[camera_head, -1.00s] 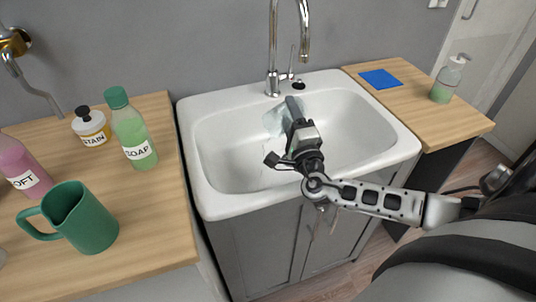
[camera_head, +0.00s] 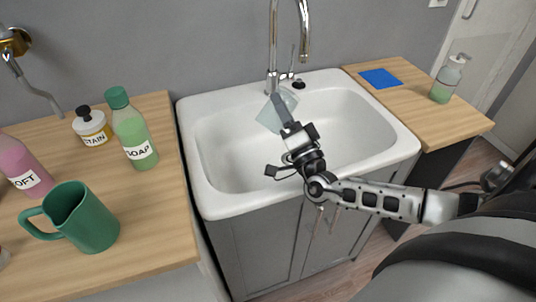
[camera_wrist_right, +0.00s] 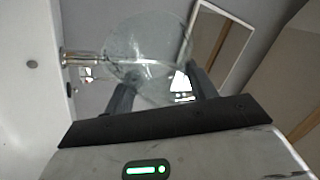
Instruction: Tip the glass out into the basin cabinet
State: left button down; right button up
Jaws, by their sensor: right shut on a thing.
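The clear glass (camera_head: 277,110) is held over the basin of the white basin cabinet (camera_head: 205,200), below the tap. It looks tilted, and I cannot tell if anything is in it. My right gripper (camera_head: 288,112) is shut on the glass. In the right wrist view the glass (camera_wrist_right: 148,55) sits between the two dark fingers of the gripper (camera_wrist_right: 160,90). My left gripper is not in view.
The chrome tap (camera_head: 273,45) rises behind the basin. On the left counter (camera_head: 165,215) stand a green jug (camera_head: 90,225), a soap bottle (camera_head: 133,130), a stain jar (camera_head: 92,128) and a pink bottle (camera_head: 25,170). The right counter holds a blue cloth (camera_head: 381,78) and a pump bottle (camera_head: 448,80).

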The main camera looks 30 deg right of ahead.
jog(key=shift+a+r+n+y, duration=0.15)
jog(key=shift+r+n+y, duration=0.25)
jog(key=shift+r+n, duration=0.25)
jog(key=shift+s+a+n+t+y, duration=0.1)
jog(key=shift+a+n+t+y, duration=0.25)
jog(key=shift+n+y, duration=0.7)
jog(key=shift+a+n, duration=0.2)
jog(key=shift+n, duration=0.4)
jog(key=shift+s+a+n+b, duration=0.1)
jog(key=shift+n+b, duration=0.2)
